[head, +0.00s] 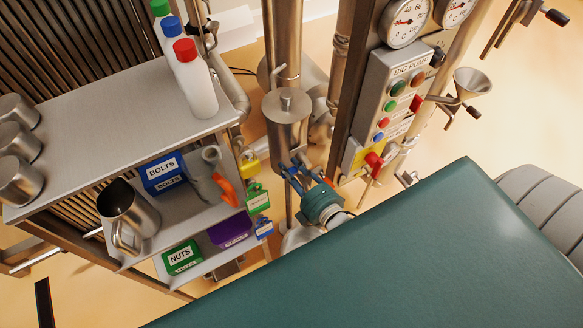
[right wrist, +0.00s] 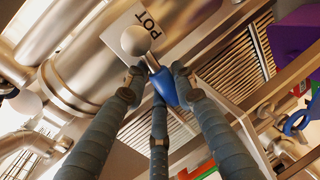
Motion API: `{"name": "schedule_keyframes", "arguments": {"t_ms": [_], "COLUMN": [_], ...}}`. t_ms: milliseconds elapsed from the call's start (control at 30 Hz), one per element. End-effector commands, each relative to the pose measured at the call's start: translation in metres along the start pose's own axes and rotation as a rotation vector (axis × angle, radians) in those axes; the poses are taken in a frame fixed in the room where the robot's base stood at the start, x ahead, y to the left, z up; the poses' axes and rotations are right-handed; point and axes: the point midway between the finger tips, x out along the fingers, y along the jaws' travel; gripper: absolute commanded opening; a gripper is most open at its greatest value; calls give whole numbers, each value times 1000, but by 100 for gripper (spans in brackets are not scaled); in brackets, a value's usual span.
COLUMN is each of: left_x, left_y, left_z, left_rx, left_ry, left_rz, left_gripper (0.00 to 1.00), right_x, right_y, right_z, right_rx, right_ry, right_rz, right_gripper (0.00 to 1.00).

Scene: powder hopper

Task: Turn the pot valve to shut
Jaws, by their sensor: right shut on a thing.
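The pot (head: 286,122) is a steel cylinder with a lid, standing on a thin post in the middle of the head view. Its POT label (right wrist: 146,24) shows in the right wrist view. The pot valve has a blue lever (right wrist: 165,86) beside a round metal ball (right wrist: 135,40) below the pot. My right gripper (head: 297,174) is at the pot's underside. In the right wrist view its three fingers (right wrist: 157,80) are closed around the blue lever. The fingers partly hide the lever, and I cannot tell the valve's exact position. My left gripper is not in view.
A steel shelf (head: 110,115) at the left holds bottles, cups, a jug (head: 125,212) and labelled bins. Padlocks with tags hang at its right edge, close to my right gripper. The BIG PUMP control panel (head: 392,95) with gauges stands right of the pot. A funnel (head: 473,82) is farther right.

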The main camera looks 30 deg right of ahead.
Motion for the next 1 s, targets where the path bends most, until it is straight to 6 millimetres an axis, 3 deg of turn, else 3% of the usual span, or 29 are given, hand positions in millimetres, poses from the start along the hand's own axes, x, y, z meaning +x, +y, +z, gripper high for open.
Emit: {"name": "schedule_keyframes", "arguments": {"t_ms": [400, 1000], "left_x": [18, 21], "left_y": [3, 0], "left_z": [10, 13], "left_rx": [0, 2], "left_ry": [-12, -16], "left_rz": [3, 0], "left_gripper": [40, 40], "right_x": [6, 4], "right_y": [-7, -19], "right_z": [-4, -3], "right_rx": [-231, -280], "right_ry": [-44, -56], "right_rz": [17, -4], "right_gripper": [0, 0]}}
